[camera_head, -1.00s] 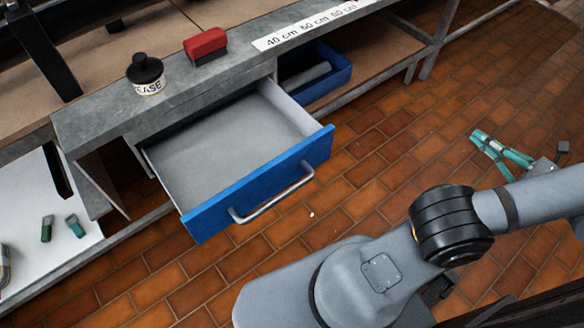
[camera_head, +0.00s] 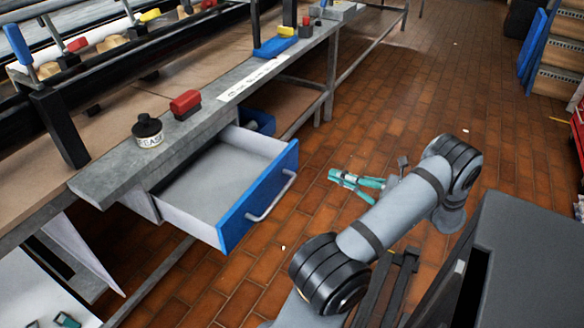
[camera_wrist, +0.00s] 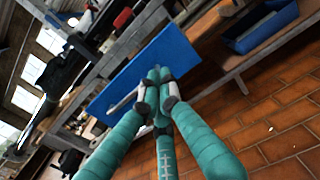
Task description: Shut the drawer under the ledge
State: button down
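The drawer (camera_head: 208,193) under the grey ledge (camera_head: 98,181) stands pulled well out and looks empty. Its blue front (camera_head: 236,217) carries a bar handle (camera_head: 272,198). In the wrist view the blue front (camera_wrist: 190,57) lies beyond my fingertips, tilted in the picture, with the handle (camera_wrist: 123,104) left of them. My gripper (camera_head: 336,176) has teal fingers and is to the right of the drawer front, apart from it in the head view. In the wrist view its fingertips (camera_wrist: 158,82) come together with nothing between them.
A black-capped grease jar (camera_head: 148,131) and a red block-like item (camera_head: 186,103) stand on the ledge. A blue bin (camera_head: 257,121) sits behind the drawer. A dark cabinet (camera_head: 530,255) stands at lower right.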

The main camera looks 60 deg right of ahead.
aim_at(289, 159)
jog(key=w, duration=0.8)
jog(key=w+a+b, duration=0.1)
jog(key=w, duration=0.3)
